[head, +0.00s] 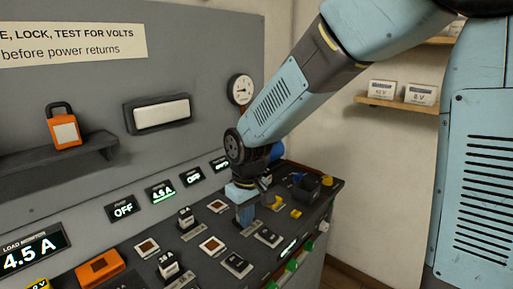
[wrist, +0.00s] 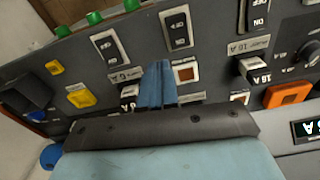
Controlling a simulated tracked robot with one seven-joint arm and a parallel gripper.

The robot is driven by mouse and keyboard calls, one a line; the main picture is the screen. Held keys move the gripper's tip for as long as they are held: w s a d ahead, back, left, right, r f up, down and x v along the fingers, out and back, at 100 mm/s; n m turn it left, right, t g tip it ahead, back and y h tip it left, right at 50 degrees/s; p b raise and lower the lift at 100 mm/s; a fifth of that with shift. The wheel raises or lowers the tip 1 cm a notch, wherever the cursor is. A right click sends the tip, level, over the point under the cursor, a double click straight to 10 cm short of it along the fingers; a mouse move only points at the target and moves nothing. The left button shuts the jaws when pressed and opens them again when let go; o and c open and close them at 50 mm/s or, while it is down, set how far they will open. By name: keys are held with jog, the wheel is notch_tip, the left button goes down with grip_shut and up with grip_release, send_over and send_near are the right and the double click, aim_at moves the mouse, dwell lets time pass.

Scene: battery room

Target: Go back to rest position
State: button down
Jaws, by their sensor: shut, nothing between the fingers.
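My gripper (head: 245,218) is low over the sloping control panel (head: 128,259) in the head view, fingers pointing down. In the wrist view its blue fingers (wrist: 156,88) are together with nothing between them. They stand in front of a row of breakers, between a partly hidden switch and a slot with an orange-brown square (wrist: 188,74). I cannot tell whether the fingertips touch the panel. My arm reaches in from the upper right and hides part of the wall.
Raised switches (head: 186,219) and rocker switches (head: 236,265) crowd the panel around the gripper. An orange block (head: 100,267) is at its left. A padlock (head: 64,127) stands on a ledge. A wall shelf (head: 396,104) holds small boxes. Space above the panel is free.

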jog(key=s+d+r+m+t, duration=0.2)
jog(key=d+r+m, duration=0.2)
jog(key=d+r, duration=0.85)
jog(key=s+d+r+m+t, duration=0.1)
jog(key=s+d+m, duration=0.1)
jog(key=s+d, duration=0.3)
jog(key=s+d+r+m+t, duration=0.2)
jog(key=s+d, duration=0.2)
jog(key=d, duration=0.5)
jog(key=shift+s+r+m, duration=0.25)
jog(key=shift+s+m, duration=0.15)
